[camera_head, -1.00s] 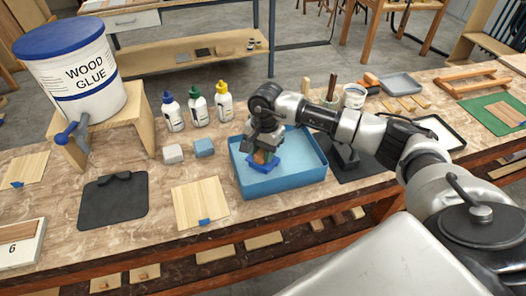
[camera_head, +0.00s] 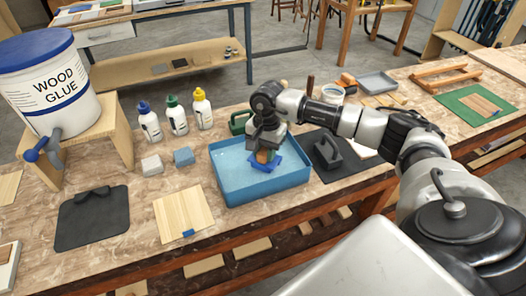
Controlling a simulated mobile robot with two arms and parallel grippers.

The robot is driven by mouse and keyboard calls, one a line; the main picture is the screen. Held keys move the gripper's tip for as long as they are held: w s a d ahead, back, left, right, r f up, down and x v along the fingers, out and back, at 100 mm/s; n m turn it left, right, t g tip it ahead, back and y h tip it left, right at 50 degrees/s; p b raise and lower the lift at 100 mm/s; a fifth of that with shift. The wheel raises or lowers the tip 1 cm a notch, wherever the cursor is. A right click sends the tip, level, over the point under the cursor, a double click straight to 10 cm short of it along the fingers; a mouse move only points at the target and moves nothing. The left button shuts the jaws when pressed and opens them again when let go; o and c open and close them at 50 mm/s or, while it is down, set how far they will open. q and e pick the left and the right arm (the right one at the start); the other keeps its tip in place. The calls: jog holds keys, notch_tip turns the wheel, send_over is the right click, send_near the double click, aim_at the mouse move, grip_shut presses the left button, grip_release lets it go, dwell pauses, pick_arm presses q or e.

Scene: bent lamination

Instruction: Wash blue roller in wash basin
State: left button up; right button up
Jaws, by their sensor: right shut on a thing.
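The wash basin (camera_head: 265,194) is a blue rectangular tub with pale blue water inside, on the workbench at the middle. My right gripper (camera_head: 266,146) reaches down into it from above and is shut on the blue roller (camera_head: 273,166). The roller shows as a blue piece with a brown part under the fingers, low inside the basin near its middle. The fingers partly hide it, and I cannot tell how deep it sits in the water. My left gripper is out of view.
A wood glue bucket (camera_head: 53,85) stands on a wooden stand at the left. Three bottles (camera_head: 176,117) stand behind two small blocks (camera_head: 184,156). A light wood panel (camera_head: 181,213) lies left of the basin, and a dark mat (camera_head: 345,168) with a black tool lies right of it.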

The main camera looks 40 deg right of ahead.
aim_at(254, 160)
jog(key=shift+r, duration=0.1)
jog(key=shift+w+a+r+p, duration=0.1)
jog(key=shift+a+r+p, duration=0.45)
jog(key=shift+r, duration=0.5)
jog(key=shift+w+a+r+p, duration=0.15)
jog(key=shift+a+r+p, duration=0.35)
jog(key=shift+r, duration=0.5)
jog(key=shift+w+a+r+p, duration=0.1)
jog(key=shift+a+r+p, duration=0.45)
jog(key=shift+r, duration=0.5)
jog(key=shift+d, duration=0.1)
jog(key=shift+r+p, duration=1.35)
jog(key=shift+r, duration=1.15)
